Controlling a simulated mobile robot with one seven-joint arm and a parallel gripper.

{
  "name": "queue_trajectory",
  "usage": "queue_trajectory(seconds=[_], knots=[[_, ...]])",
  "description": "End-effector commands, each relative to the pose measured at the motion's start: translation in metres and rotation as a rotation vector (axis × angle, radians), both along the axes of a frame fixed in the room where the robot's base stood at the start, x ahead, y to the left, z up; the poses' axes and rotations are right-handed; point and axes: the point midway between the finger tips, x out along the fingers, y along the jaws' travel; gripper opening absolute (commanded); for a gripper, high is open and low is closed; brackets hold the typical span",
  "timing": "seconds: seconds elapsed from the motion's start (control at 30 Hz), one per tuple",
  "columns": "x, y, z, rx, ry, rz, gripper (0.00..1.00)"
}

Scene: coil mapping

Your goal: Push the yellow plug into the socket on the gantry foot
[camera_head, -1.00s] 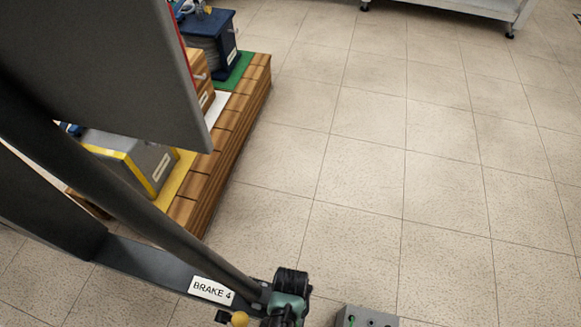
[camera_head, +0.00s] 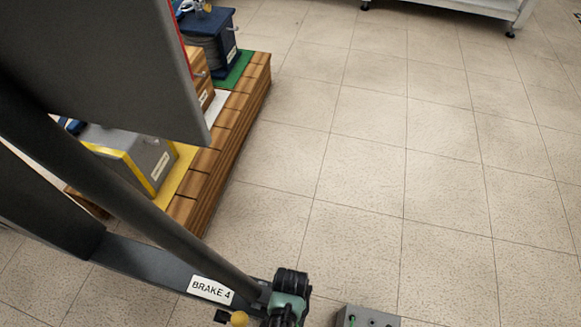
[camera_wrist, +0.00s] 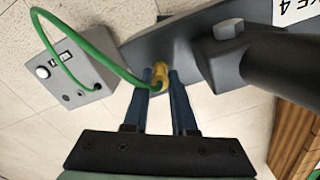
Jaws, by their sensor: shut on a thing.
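My gripper (camera_wrist: 160,78) has two blue fingers and is shut on the yellow plug (camera_wrist: 160,72) in the wrist view. A green cable (camera_wrist: 100,52) loops from the plug to a grey box. The plug's far end is against or just in front of the dark gantry foot (camera_wrist: 138,50); I cannot tell whether it touches. The socket is hidden behind the plug and fingers. In the head view the gantry foot (camera_head: 150,268) bears a "BRAKE 4" label (camera_head: 211,290).
The grey box (camera_wrist: 72,66) with a white button stands on the floor; it also shows in the head view (camera_head: 366,318). A wooden pallet (camera_head: 232,140) with coils lies left. Tiled floor is clear on the right.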

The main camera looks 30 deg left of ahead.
Motion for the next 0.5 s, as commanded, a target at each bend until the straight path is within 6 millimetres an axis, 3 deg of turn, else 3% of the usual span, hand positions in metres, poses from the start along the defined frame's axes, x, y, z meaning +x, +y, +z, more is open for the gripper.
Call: queue_trajectory(seconds=[0.17,0.2,0.3,0.4,0.5], knots=[[-0.0007,-0.0004,-0.0014,0.000,0.000,0.000,0.00],[-0.0007,-0.0004,-0.0014,-0.001,0.000,0.000,0.27],[-0.0008,-0.0003,-0.0014,-0.001,0.001,0.000,0.45],[-0.0007,-0.0004,-0.0011,-0.001,0.000,0.000,0.60],[-0.0005,-0.0003,-0.0009,0.000,0.000,0.000,0.60]])
